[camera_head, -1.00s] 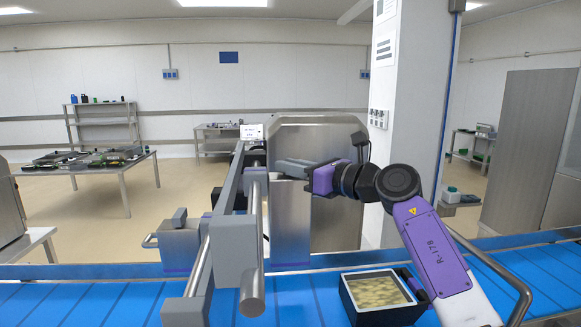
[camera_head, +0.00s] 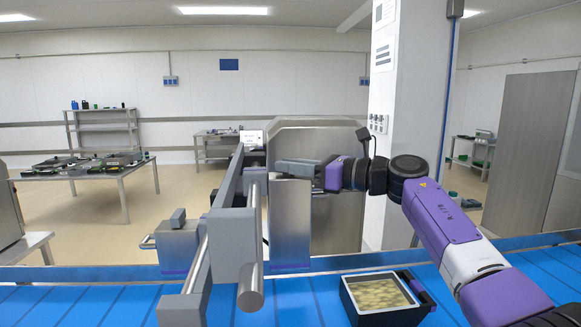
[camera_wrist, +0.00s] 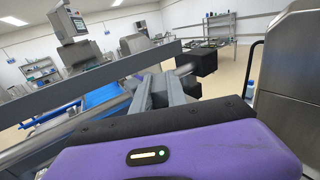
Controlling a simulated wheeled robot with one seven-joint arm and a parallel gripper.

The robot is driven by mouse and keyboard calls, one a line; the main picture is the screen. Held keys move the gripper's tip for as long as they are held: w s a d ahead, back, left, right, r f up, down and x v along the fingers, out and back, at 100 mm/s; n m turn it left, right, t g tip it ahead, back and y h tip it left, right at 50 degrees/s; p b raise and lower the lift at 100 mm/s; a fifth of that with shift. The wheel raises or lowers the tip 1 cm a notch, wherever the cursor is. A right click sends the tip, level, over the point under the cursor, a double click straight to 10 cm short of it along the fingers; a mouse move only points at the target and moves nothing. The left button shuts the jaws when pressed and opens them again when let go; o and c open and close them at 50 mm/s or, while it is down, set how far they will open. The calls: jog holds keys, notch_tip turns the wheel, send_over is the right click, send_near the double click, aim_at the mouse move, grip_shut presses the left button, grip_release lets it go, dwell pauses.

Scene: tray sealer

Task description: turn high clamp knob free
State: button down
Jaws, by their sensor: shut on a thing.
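My gripper (camera_head: 281,166) reaches in from the right, level, at the upper part of the grey clamp and rail frame (camera_head: 235,230). Its grey fingers are shut on the high clamp knob, beside the upper rail. The knob itself is almost wholly hidden by the fingers in the head view. In the wrist view my gripper (camera_wrist: 160,85) points away toward the long grey rail (camera_wrist: 95,85), with a dark piece between the fingers that I cannot make out clearly.
A shiny upright metal panel (camera_head: 290,222) stands just below my gripper. A black tray (camera_head: 347,302) with yellowish filling sits on the blue conveyor (camera_head: 300,300). A white column (camera_head: 405,100) stands behind my arm at right.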

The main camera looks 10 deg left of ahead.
jog(key=shift+f, duration=0.15)
jog(key=c, duration=1.3)
grip_release()
jog(key=shift+b+v, duration=0.75)
jog(key=shift+v, duration=3.15)
